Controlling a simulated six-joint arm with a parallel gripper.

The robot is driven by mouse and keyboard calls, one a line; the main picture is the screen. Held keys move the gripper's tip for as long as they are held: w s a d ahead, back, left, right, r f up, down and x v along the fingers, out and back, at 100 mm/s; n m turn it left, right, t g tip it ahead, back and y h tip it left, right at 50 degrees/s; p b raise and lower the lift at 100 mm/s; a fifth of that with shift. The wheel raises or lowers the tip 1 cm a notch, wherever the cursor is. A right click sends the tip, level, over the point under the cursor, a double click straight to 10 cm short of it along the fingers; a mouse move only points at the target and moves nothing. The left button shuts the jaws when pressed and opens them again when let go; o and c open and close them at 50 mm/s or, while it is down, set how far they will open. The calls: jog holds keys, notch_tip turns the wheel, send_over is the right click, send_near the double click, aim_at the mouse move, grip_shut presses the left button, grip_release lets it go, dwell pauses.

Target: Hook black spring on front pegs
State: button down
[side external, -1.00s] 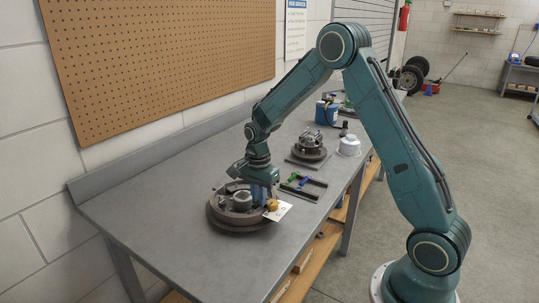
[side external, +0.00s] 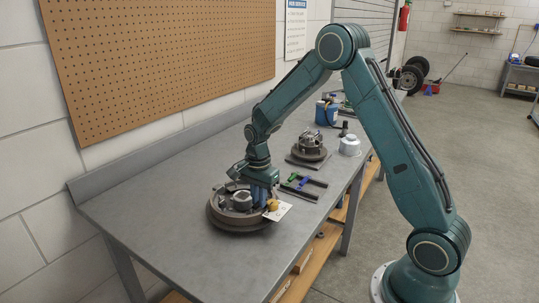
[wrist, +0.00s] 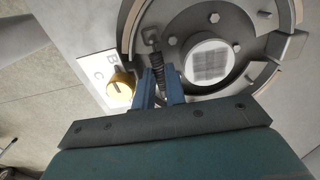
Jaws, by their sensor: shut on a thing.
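The black spring (wrist: 157,66) shows in the wrist view between the two blue fingers of my gripper (wrist: 160,82), which is shut on it. The spring's upper end lies near a small dark fitting (wrist: 151,35) on the brake assembly's plate; I cannot tell whether it is hooked there. The spring's lower end is hidden by the fingers. The round brake assembly (side external: 222,220) sits on the bench, with a pale central hub (wrist: 210,62). In the side view my gripper (side external: 264,198) is low over its right part, and the spring cannot be made out.
A yellow knob (wrist: 121,88) and a white lettered card (wrist: 96,67) are beside the assembly. A dark tray (side external: 315,194) with blue and green items lies to its right. A second assembly (side external: 308,146) and a white container (side external: 349,146) stand farther back. The bench's front left is clear.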

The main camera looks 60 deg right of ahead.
dwell(0.3)
jog(key=c, duration=1.4)
grip_release()
jog(key=c, duration=0.3)
jog(key=shift+r, duration=3.5)
